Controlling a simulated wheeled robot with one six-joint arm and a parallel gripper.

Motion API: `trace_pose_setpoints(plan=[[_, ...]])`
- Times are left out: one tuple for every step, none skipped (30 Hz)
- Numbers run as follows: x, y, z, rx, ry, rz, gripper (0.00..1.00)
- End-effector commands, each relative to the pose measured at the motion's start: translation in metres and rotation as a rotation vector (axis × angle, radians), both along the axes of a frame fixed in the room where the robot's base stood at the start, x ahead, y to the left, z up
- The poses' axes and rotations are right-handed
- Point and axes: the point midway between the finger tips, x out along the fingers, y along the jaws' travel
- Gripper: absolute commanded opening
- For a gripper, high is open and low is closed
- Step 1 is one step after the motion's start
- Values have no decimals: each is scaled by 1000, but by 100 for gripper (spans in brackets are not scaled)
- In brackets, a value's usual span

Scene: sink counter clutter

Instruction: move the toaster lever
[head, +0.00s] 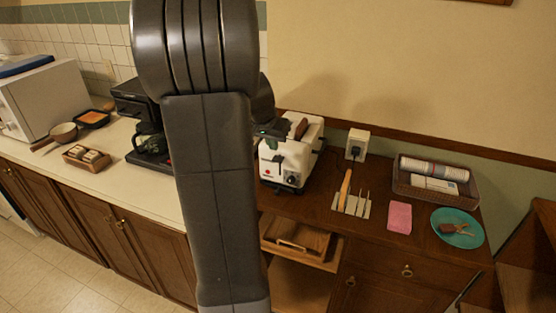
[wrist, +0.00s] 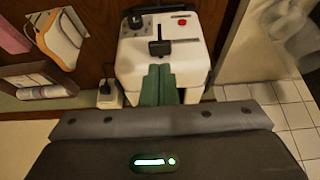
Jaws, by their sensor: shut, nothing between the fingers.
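The white toaster (head: 286,160) stands on the dark wooden counter, with a brown slice (head: 301,129) showing at its top. It also shows in the wrist view (wrist: 190,55), with a dark dial (wrist: 135,22) and a red button (wrist: 182,21) on its face. The black toaster lever (wrist: 160,47) sticks out from that face. My gripper (wrist: 158,70) is shut and empty, its green fingers together with their tips close to the lever. I cannot tell whether they touch it. In the head view my gripper (head: 271,133) is beside the toaster's top, partly hidden by my arm.
A black coffee maker (head: 150,140) stands left of the toaster, partly behind my arm. A white socket box (head: 357,138), a holder with upright utensils (head: 350,206), a pink sponge (head: 399,217), a basket (head: 405,186) and a teal plate (head: 470,241) are to the right.

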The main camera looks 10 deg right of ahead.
Motion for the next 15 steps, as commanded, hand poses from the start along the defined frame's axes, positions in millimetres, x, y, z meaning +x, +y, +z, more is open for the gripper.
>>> trace_pose_setpoints(plan=[[2,-2,-10,0,1,-1,0],[4,-3,-13,0,1,-1,0],[5,-4,-18,0,2,-2,0],[7,-6,-22,0,2,-2,0],[8,-6,-25,0,2,-2,0],[10,-8,-29,0,1,-1,0],[11,-8,-32,0,1,-1,0],[12,-9,-35,0,1,0,0],[14,-10,-38,0,2,0,0],[15,-11,-40,0,2,0,0],[16,-11,-42,0,1,0,0],[17,-12,-44,0,1,0,0],[17,-12,-45,1,1,0,0],[18,-12,-46,0,0,0,0],[18,-13,-47,0,0,0,0]])
